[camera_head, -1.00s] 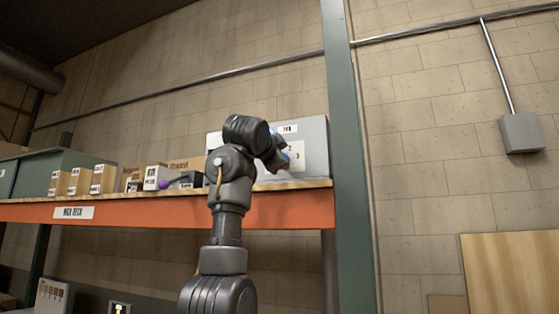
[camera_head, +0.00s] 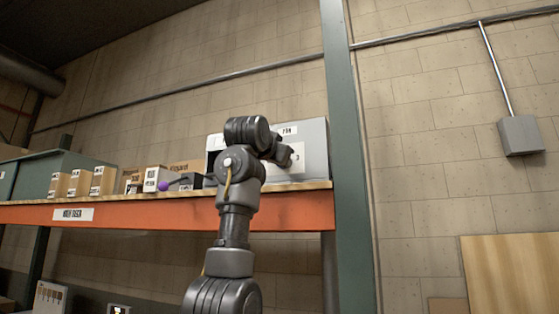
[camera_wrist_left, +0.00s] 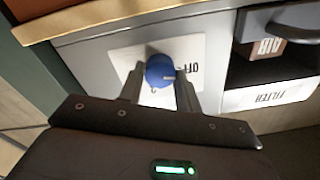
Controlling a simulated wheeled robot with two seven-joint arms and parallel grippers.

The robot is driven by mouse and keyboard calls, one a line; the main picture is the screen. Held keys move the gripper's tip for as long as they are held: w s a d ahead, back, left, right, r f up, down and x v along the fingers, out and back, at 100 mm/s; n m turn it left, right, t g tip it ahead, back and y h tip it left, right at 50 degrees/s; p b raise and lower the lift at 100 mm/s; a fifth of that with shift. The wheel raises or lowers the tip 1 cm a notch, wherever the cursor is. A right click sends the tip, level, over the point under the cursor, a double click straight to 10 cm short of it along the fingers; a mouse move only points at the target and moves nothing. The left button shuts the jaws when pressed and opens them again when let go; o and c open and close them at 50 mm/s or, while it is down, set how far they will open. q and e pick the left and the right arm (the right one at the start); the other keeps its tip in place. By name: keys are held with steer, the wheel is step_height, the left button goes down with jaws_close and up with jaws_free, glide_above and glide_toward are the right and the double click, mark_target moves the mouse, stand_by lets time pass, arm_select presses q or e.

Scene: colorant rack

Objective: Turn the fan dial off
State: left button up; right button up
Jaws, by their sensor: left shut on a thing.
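The fan dial (camera_wrist_left: 160,71) is a round blue knob with a short white mark, on a white plate (camera_wrist_left: 120,60) of a grey unit (camera_head: 315,140). In the left wrist view the mark points right, towards the upside-down word OFF. My left gripper (camera_wrist_left: 159,84) has one finger on each side of the dial and is shut on it. In the head view the left gripper (camera_head: 284,156) reaches the front of the unit, and the dial is hidden there. My right gripper is in neither view.
The unit stands on a wooden shelf with an orange beam (camera_head: 290,209), beside a green post (camera_head: 350,160). Cardboard boxes (camera_head: 103,180) and a purple ball (camera_head: 164,186) sit left of it. In the wrist view a dark opening (camera_wrist_left: 260,70) lies right of the plate, above a FILTER label.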

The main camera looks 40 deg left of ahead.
arm_select(q)
steer(key=shift+w+f, duration=0.1)
stand_by(0.3)
steer(key=o, duration=1)
steer(key=shift+c, duration=0.2)
steer(key=b+v, duration=0.5)
steer(key=v, duration=0.6)
steer(key=shift+w+a, duration=0.1)
